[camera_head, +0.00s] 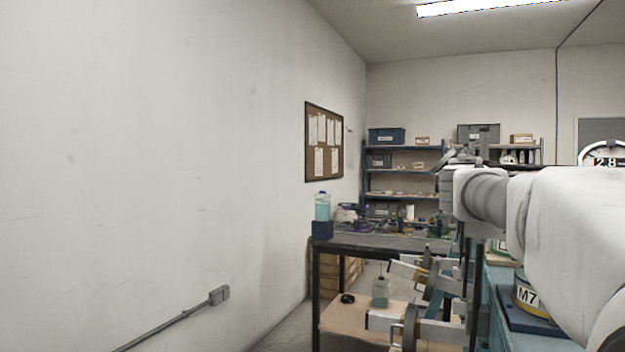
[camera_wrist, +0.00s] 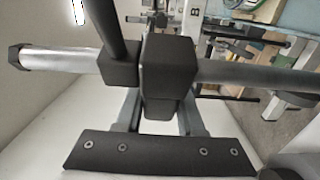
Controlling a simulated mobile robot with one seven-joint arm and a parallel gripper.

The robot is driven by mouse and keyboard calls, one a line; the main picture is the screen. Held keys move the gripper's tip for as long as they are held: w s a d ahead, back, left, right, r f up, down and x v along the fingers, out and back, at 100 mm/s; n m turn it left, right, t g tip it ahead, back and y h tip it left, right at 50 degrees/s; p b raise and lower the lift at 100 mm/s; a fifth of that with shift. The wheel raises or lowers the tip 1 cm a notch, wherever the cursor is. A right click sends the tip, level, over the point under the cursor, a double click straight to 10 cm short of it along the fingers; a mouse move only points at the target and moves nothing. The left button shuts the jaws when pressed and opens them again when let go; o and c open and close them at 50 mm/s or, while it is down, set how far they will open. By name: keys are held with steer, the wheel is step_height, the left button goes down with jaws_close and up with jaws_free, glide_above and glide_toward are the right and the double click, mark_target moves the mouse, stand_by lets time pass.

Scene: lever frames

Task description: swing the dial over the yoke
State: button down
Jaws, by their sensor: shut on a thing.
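A round white dial (camera_head: 605,153) with a dark rim and the figures 28 shows at the far right of the head view, its lower part hidden behind my arm. In the wrist view my gripper (camera_wrist: 158,108) is shut on a dark block (camera_wrist: 168,65). In the head view my gripper's end is small and crowded against the shelves. I cannot tell which part is the yoke.
A dark table (camera_head: 385,243) stands ahead, with a blue-liquid bottle (camera_head: 322,206) at its left end. Shelves (camera_head: 405,171) line the back. A wall conduit (camera_head: 170,325) runs at left.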

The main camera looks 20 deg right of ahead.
steer(key=c, duration=0.5)
jaws_free()
steer(key=v, duration=1.7)
steer(key=shift+s+a, duration=0.1)
steer(key=shift+a, duration=0.15)
